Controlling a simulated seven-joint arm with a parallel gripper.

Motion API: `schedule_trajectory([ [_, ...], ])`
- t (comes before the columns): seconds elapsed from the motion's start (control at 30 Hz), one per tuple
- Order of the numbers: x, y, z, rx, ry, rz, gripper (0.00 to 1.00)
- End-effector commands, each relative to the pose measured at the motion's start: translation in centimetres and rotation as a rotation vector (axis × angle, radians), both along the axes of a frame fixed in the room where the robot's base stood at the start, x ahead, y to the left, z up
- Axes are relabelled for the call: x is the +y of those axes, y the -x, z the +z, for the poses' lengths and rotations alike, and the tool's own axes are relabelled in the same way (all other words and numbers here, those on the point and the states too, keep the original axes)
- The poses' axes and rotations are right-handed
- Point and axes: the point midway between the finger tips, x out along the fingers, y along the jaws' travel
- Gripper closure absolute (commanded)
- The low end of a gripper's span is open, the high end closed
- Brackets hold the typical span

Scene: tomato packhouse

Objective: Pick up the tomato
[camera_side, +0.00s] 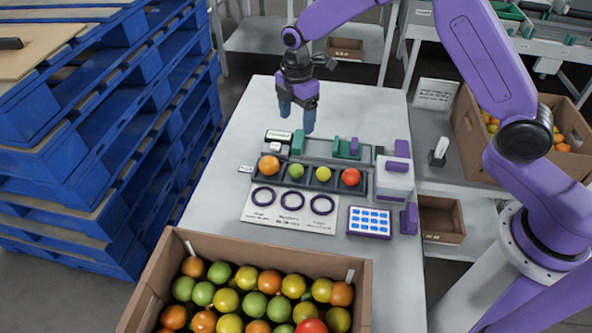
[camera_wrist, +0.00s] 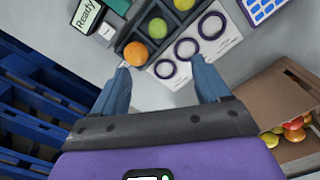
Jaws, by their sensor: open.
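A row of tomatoes sits in a dark divided tray (camera_side: 258,182) on the table: an orange one (camera_side: 269,166) at the left, a green one (camera_side: 296,171), a yellow-green one (camera_side: 323,173) and a red one (camera_side: 351,177) at the right. The wrist view shows the orange tomato (camera_wrist: 136,53) beyond and between my fingertips, with the green one (camera_wrist: 157,27) behind it. The red one is out of that view. My gripper (camera_side: 297,117) is open and empty, above the table's far part behind the tray. Its blue fingers (camera_wrist: 165,75) are spread apart.
A cardboard box (camera_side: 262,250) full of mixed tomatoes stands in front. A card with three dark rings (camera_side: 250,212) and a blue-buttoned pad (camera_side: 369,222) lie before the tray. A Ready display (camera_side: 278,136) stands behind it. Blue pallets (camera_side: 110,100) stack at left.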

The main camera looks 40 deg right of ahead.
Motion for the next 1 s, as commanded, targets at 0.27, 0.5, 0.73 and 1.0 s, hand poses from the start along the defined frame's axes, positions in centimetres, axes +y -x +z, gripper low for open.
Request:
schedule_trajectory([
  [0.27, -0.1, -0.1, -3.9, 0.005, 0.002, 0.004, 0.25],
  [0.5, -0.1, -0.1, -8.4, 0.004, 0.002, 0.003, 0.25],
  [0.73, -0.1, -0.1, -11.6, 0.002, 0.001, 0.003, 0.25],
  [1.0, -0.1, -0.2, -13.3, 0.003, 0.001, 0.003, 0.25],
])
